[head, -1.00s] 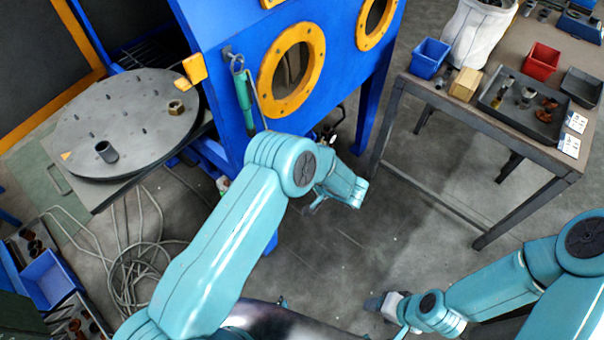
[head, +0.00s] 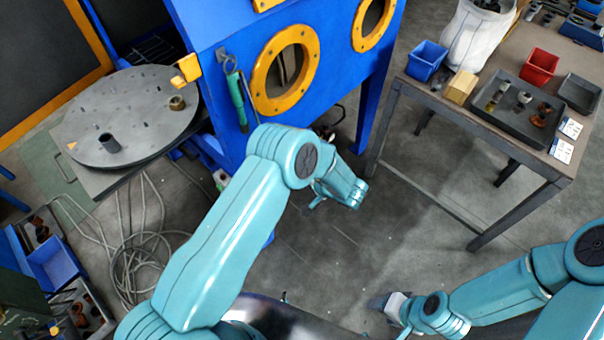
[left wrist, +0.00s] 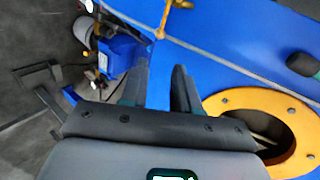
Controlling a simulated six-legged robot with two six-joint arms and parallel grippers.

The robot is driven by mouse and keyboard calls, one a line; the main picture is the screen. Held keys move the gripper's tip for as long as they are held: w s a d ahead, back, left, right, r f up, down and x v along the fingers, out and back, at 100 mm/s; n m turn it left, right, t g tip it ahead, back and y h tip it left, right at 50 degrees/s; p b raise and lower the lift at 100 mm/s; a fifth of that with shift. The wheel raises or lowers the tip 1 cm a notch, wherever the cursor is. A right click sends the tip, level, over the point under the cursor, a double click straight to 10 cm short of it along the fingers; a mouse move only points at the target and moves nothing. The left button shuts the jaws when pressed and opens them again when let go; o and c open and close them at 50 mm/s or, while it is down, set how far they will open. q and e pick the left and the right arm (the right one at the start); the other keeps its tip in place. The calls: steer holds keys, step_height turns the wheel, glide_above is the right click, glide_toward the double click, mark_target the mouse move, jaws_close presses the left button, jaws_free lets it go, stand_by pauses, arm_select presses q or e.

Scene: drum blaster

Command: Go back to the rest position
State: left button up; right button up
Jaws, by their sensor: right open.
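My left arm reaches in from the left in the head view, bent in front of the blue blast cabinet (head: 225,40). Its gripper (head: 314,204) is mostly hidden behind the wrist there. In the left wrist view, the two dark fingers of the left gripper (left wrist: 161,72) stand apart with nothing between them, in front of the blue cabinet wall. My right gripper (head: 384,302) is low at the lower right of the head view, above the floor. It is open, and I see nothing held in it.
A round turntable (head: 95,125) with a short dark cylinder and a brass nut stands at the left. A worktable (head: 480,118) at the right bears bins and a tray. A coiled hose (head: 140,265) lies on the floor.

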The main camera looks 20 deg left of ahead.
arm_select(q)
steer(key=shift+w+f, duration=0.1)
stand_by(0.3)
steer(key=s+a+f+m+t+h, duration=0.1)
steer(key=s+a+h, duration=0.25)
steer(key=a, duration=0.45)
steer(key=s+d+f+n+g+h, duration=0.1)
steer(key=s+d+n+g+h, duration=0.1)
steer(key=s+d+h, duration=0.3)
steer(key=s+d+f+n+g+h, duration=0.1)
steer(key=s+d+n+g+h, duration=0.2)
steer(key=s+d, duration=0.9)
steer(key=s+n+h, duration=0.1)
steer(key=s+h, duration=0.2)
steer(key=s, duration=0.3)
steer(key=shift+f, duration=0.25)
steer(key=shift+d, duration=0.15)
